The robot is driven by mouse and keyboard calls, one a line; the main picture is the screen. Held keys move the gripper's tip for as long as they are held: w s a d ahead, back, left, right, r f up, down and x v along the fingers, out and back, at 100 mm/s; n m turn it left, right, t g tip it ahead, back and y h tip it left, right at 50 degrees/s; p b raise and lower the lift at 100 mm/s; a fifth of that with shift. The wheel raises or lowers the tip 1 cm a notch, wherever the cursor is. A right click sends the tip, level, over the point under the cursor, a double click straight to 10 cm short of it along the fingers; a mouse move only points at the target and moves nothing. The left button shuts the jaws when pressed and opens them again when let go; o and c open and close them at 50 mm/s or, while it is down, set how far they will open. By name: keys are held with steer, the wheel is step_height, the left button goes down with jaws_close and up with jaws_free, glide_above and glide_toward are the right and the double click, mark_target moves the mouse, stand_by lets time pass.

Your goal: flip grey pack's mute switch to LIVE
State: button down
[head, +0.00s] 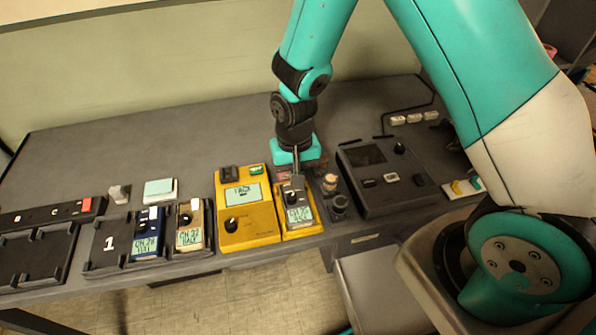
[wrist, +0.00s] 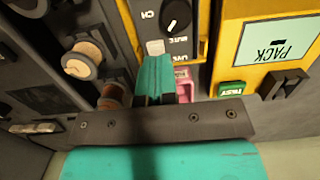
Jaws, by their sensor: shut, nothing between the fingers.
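The grey pack (head: 299,214), with a lit display and a round dark knob, lies in the yellow cradle joined to the right of the yellow tester (head: 246,219). In the wrist view, the grey pack (wrist: 155,44) shows upside down, with its knob and white lettering beside the fingers. My gripper (head: 296,178) is shut and empty, at the far end of the pack. In the wrist view, my gripper (wrist: 154,62) overlaps the pack's end.
The bench behind is mostly clear.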

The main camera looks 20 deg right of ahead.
steer(key=shift+s+f, duration=0.2)
steer(key=shift+f, duration=0.35)
steer(key=shift+s+a, duration=0.15)
steer(key=shift+s, duration=0.6)
steer(key=shift+w+r+p, duration=0.1)
steer(key=shift+r+p, duration=0.45)
steer(key=shift+p, duration=0.1)
steer(key=r+p, duration=0.1)
steer(key=r, duration=0.1)
steer(key=w+r+p, duration=0.1)
steer(key=r+p, duration=0.1)
steer(key=r, duration=0.1)
steer(key=shift+w, duration=0.2)
step_height(320, 180, up, 9)
steer(key=b, duration=0.1)
steer(key=shift+w, duration=0.25)
